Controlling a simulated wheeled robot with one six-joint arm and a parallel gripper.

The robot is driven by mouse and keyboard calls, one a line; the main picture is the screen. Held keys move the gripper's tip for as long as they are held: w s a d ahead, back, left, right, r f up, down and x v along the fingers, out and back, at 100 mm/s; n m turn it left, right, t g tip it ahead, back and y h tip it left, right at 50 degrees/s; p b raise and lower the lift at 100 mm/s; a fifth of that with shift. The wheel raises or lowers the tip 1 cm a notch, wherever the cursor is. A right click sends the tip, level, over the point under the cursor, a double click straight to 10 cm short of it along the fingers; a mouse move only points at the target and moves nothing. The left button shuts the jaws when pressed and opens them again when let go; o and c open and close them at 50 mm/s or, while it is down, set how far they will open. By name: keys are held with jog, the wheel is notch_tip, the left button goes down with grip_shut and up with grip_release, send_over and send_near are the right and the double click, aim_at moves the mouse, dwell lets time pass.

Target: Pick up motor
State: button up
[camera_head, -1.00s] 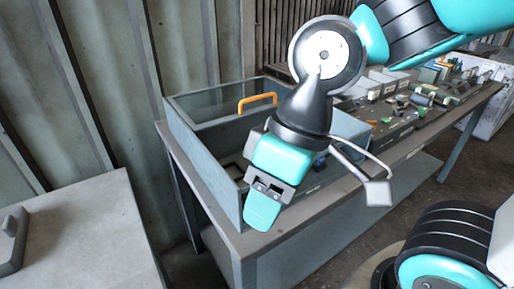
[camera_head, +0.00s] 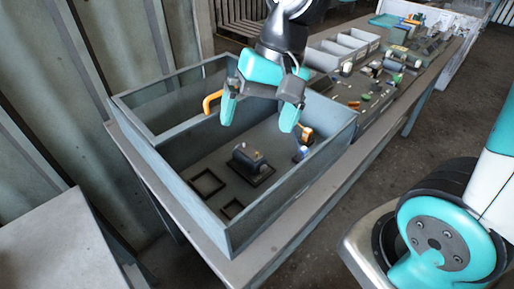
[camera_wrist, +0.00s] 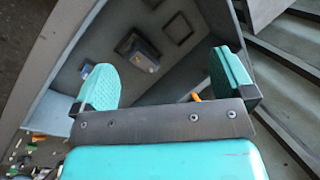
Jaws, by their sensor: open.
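The motor looks to be the dark rounded part (camera_head: 250,159) on a black base on the floor of the blue-grey open box (camera_head: 288,198). It also shows in the wrist view (camera_wrist: 139,50), beyond and between the fingertips. My gripper (camera_head: 259,119) is open and empty above the box, with its teal fingers pointing down. In the wrist view my gripper (camera_wrist: 162,80) has its fingers wide apart, and neither touches the dark part. Which part is the motor is not certain at this size.
A small blue, white and orange part (camera_head: 303,146) stands in the box at right. Empty black frames (camera_head: 207,182) lie near the motor. An orange handle (camera_head: 211,101) is on the box's inner wall. Bins and small parts (camera_head: 350,46) fill the bench farther back.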

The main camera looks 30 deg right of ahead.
aim_at(251, 149)
jog(key=w+d+f+m+p, duration=0.2)
jog(key=w+d+m+p, duration=0.2)
jog(key=w+d+m, duration=0.55)
jog(key=a+f+m, duration=0.1)
jog(key=a+f, duration=0.1)
jog(key=f, duration=0.1)
jog(key=a+f, duration=0.2)
jog(key=f, duration=0.2)
jog(key=a+f+m, duration=0.1)
jog(key=a+f, duration=0.1)
jog(key=f, duration=0.1)
jog(key=shift+s+f+m+g+p, duration=0.3)
jog(key=shift+f+m+g, duration=0.05)
jog(key=shift+g, duration=0.05)
jog(key=shift+w+d+p+x, duration=0.1)
jog(key=shift+p+x, duration=0.35)
jog(key=shift+x, duration=1.05)
jog(key=shift+w+d+p+x, duration=0.1)
jog(key=shift+p+x, duration=0.3)
jog(key=shift+x, duration=1.1)
jog(key=shift+f, duration=0.1)
jog(key=shift+c, duration=0.2)
jog(key=c, duration=0.7)
jog(key=shift+c, duration=0.4)
